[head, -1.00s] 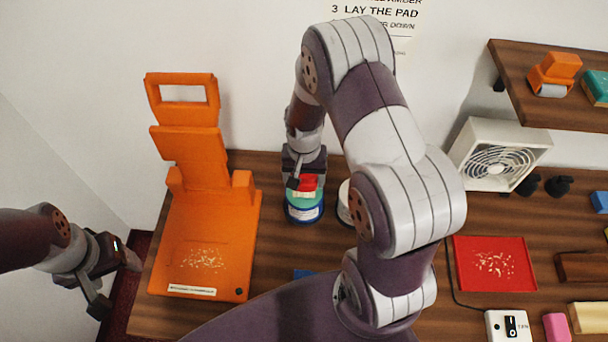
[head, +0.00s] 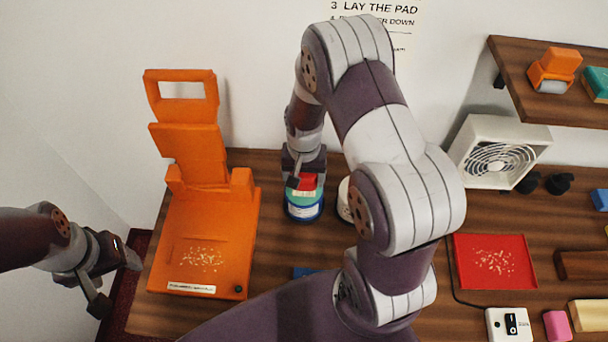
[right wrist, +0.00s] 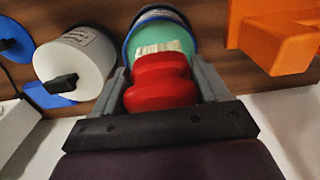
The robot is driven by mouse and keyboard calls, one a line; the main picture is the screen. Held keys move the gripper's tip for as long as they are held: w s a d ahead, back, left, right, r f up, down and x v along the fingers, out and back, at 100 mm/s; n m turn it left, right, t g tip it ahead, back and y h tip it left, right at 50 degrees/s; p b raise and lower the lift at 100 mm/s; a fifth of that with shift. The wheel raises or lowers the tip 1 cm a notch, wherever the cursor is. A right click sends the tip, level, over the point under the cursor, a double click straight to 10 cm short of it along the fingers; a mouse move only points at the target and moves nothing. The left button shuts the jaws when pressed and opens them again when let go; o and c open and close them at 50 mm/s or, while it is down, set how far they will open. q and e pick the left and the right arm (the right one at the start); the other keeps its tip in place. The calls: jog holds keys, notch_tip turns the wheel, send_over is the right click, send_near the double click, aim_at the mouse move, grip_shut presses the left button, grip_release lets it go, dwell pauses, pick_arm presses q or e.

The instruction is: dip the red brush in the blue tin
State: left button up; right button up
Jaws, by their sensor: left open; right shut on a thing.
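My right gripper (head: 304,176) is shut on the red brush (right wrist: 160,85), which points down at the blue tin. The brush's red body also shows in the head view (head: 307,182). Its pale bristles (right wrist: 160,48) show against the teal inside of the blue tin (right wrist: 128,46); I cannot tell how deep they reach. The tin, with a blue rim and a white label, stands on the counter directly below the gripper in the head view (head: 304,213). My left gripper (head: 115,280) is open and empty at the far left, off the counter's edge.
A white tin (right wrist: 75,65) stands beside the blue tin, half hidden by my arm in the head view. An orange stand (head: 205,235) is to the left. A red tray (head: 495,262), a fan (head: 500,155) and a switch box (head: 508,324) are to the right.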

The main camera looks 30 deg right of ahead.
jog(key=shift+f, duration=0.4)
jog(key=shift+s, duration=0.1)
dwell(1.0)
notch_tip(320, 180, up, 7)
jog(key=p, duration=0.6)
dwell(0.4)
